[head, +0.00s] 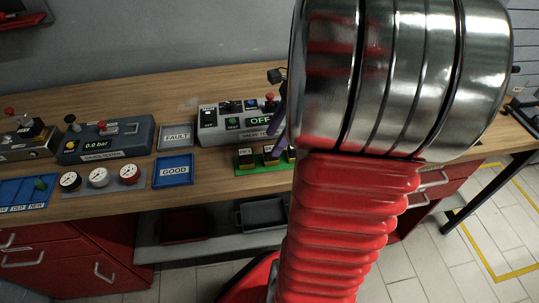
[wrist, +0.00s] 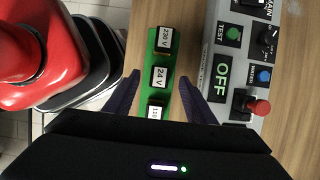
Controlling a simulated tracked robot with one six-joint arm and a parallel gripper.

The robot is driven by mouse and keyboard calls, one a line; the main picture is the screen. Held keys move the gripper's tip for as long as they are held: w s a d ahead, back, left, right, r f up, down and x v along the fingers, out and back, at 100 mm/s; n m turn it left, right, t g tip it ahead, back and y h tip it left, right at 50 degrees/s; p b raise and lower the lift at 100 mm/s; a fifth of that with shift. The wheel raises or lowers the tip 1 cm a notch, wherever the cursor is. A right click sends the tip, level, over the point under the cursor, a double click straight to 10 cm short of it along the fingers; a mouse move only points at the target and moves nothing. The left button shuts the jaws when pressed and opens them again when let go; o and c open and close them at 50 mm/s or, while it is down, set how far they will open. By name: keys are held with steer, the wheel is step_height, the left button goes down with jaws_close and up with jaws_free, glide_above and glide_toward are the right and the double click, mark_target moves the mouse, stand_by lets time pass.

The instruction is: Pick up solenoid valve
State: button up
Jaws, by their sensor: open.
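A green rack (head: 263,168) on the bench holds black solenoid valves with white voltage labels. In the wrist view the 230 V valve (wrist: 164,40), the 24 V valve (wrist: 159,77) and a partly hidden valve labelled 11-something (wrist: 155,112) stand in a row on the green rack (wrist: 150,57). My gripper (wrist: 159,80) is open, its two dark purple fingers on either side of the row, around the 24 V valve in the picture. I cannot tell its height above the valves. In the head view my arm hides most of the gripper.
The valve tester (head: 222,122), its display reading OFF, stands behind the rack. FAULT (head: 175,137) and GOOD (head: 173,171) trays, a gauge plate (head: 103,178) and a gauge tester (head: 104,138) are to the left. Bare wood shows between the GOOD tray and the rack.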

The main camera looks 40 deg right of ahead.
mark_target(271, 148)
steer(key=shift+d+x, duration=0.2)
steer(key=shift+x, duration=2.4)
steer(key=shift+f, duration=0.1)
jaws_close()
step_height(271, 148, up, 10)
steer(key=shift+r, duration=0.1)
steer(key=shift+s+d, duration=0.1)
steer(key=shift+s, duration=0.05)
stand_by(0.4)
